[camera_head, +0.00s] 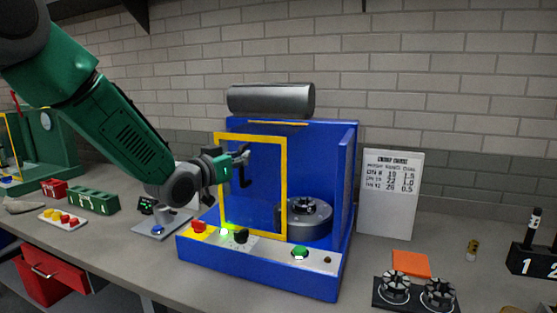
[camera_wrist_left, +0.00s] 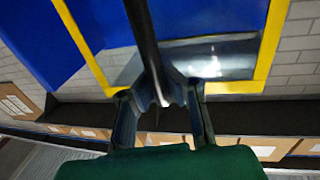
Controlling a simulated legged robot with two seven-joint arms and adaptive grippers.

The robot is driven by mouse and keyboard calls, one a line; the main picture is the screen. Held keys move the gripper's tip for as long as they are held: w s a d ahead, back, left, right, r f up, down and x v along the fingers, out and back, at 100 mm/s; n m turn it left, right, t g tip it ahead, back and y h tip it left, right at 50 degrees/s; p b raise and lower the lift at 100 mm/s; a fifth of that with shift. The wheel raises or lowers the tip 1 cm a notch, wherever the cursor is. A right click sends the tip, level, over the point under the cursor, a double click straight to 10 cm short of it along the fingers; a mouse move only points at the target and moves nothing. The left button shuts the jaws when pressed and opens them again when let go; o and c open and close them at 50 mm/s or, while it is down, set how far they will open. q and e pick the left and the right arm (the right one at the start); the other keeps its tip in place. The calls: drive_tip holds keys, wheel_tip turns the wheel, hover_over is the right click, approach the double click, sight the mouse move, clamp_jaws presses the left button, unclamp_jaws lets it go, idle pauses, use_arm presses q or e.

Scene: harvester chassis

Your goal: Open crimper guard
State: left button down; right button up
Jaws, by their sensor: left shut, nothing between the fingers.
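The crimper is a blue housing (camera_head: 318,150) with a grey cylinder on top and a round grey die head (camera_head: 308,220) inside. Its guard, a yellow frame (camera_head: 281,190), stands upright across the left part of the opening in the head view; the right part is uncovered. A dark handle (camera_head: 247,176) is on the guard. My left gripper (camera_head: 242,157) is shut and empty at the handle; I cannot tell if they touch. In the wrist view, a dark bar runs down to the fingertips (camera_wrist_left: 162,98), with the yellow frame (camera_wrist_left: 268,45) behind. My right gripper is out of view.
The front panel has a red button (camera_head: 199,227), a lit green light, a black knob and a green button (camera_head: 300,252). A white chart (camera_head: 390,195) leans on the wall at right. Black round dies (camera_head: 438,291) sit front right. Trays and a red bin (camera_head: 50,275) are at left.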

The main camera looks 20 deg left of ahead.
use_arm(q)
drive_tip(key=a+f+p, duration=0.1)
drive_tip(key=a, duration=0.7)
drive_tip(key=c, duration=2.1)
unclamp_jaws()
drive_tip(key=shift+a+f, duration=0.15)
drive_tip(key=shift+a, duration=0.1)
drive_tip(key=o, duration=0.5)
drive_tip(key=shift+s+a, duration=0.2)
drive_tip(key=shift+s, duration=0.05)
drive_tip(key=shift+r+v, duration=0.2)
drive_tip(key=shift+v, duration=2.85)
drive_tip(key=shift+r+v, duration=0.2)
drive_tip(key=shift+v, duration=2.85)
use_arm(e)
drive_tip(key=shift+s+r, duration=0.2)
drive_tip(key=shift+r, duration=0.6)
